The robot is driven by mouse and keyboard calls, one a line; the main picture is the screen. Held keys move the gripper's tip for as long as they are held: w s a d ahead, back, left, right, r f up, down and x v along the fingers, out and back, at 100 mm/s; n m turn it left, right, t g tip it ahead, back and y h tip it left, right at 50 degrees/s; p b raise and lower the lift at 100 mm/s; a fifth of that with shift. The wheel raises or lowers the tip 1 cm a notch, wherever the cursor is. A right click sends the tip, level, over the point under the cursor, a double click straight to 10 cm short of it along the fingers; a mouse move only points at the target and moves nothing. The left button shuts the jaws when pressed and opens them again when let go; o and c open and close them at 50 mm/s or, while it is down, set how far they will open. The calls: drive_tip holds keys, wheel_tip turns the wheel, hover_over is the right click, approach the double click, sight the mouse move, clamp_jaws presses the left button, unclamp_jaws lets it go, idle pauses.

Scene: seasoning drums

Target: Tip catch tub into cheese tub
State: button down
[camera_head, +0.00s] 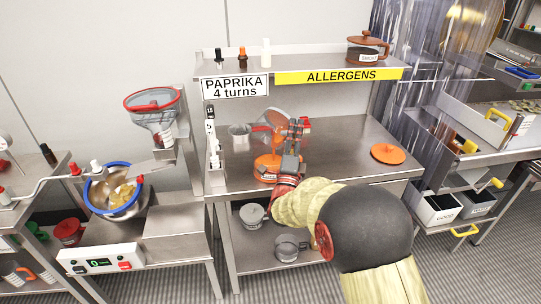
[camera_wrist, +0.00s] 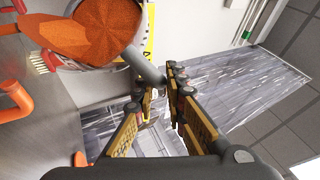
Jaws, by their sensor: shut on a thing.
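My gripper (camera_wrist: 160,85) is shut on the dark handle of the catch tub (camera_wrist: 150,15), a metal tub with orange-red powder in it. In the wrist view the tub is tilted, and orange powder (camera_wrist: 50,35) reaches past its rim to the left. In the head view my gripper (camera_head: 290,135) is above the metal table, and orange (camera_head: 275,118) shows beside it. The orange cheese tub (camera_head: 266,168) stands on the table below and beside my gripper, partly hidden by it. I cannot tell how much powder is in the cheese tub.
An orange lid (camera_head: 388,153) lies on the table at right. A metal cup (camera_head: 239,132) stands at the back left. Above is a shelf (camera_head: 300,78) with shakers and a brown lidded pot (camera_head: 367,48). Table between cheese tub and lid looks clear.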

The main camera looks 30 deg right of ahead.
drive_tip(key=shift+s+a+f+n+t, duration=0.15)
drive_tip(key=shift+s+a+n+t, duration=0.25)
drive_tip(key=shift+a+n+t, duration=0.35)
idle(0.7)
